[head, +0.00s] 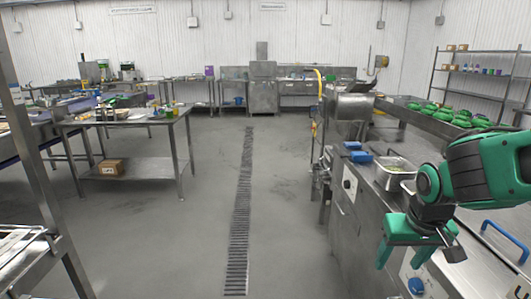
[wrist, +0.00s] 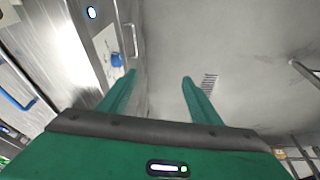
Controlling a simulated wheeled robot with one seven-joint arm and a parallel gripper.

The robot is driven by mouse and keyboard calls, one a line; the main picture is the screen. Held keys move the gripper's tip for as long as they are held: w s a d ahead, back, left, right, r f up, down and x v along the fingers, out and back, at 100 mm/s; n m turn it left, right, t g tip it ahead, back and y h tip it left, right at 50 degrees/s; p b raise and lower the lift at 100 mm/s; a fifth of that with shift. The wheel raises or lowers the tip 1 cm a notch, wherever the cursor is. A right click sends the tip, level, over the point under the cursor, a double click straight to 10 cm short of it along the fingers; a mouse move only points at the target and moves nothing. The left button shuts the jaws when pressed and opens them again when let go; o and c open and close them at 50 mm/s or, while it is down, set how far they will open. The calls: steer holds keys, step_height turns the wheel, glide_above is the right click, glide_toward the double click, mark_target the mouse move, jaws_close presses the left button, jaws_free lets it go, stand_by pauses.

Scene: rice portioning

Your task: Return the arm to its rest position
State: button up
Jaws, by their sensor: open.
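My gripper (head: 402,258) is green and hangs at the right of the head view, in front of the steel counter's front edge. Its fingers point downward, spread apart, with nothing between them. In the wrist view my gripper (wrist: 158,77) also shows two separated green fingers, with bare grey floor (wrist: 165,45) beyond the gap. My green and black arm reaches in from the right edge of the head view, above the counter.
The steel counter (head: 345,215) on the right holds a metal pan (head: 393,174) and blue items (head: 360,157). Green items (head: 445,112) lie farther back. A steel table (head: 130,122) stands at left. The floor (head: 285,220) with its drain (head: 240,220) is clear.

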steer(key=s+d+m+g, duration=0.1)
steer(key=s+d+m, duration=0.1)
steer(key=s+d, duration=0.3)
steer(key=s+d+m+g+y, duration=0.1)
steer(key=s+d, duration=0.4)
steer(key=s, duration=0.8)
steer(key=shift+s+r+m+g, duration=0.35)
steer(key=shift+m+g, duration=0.35)
steer(key=shift+m, duration=0.5)
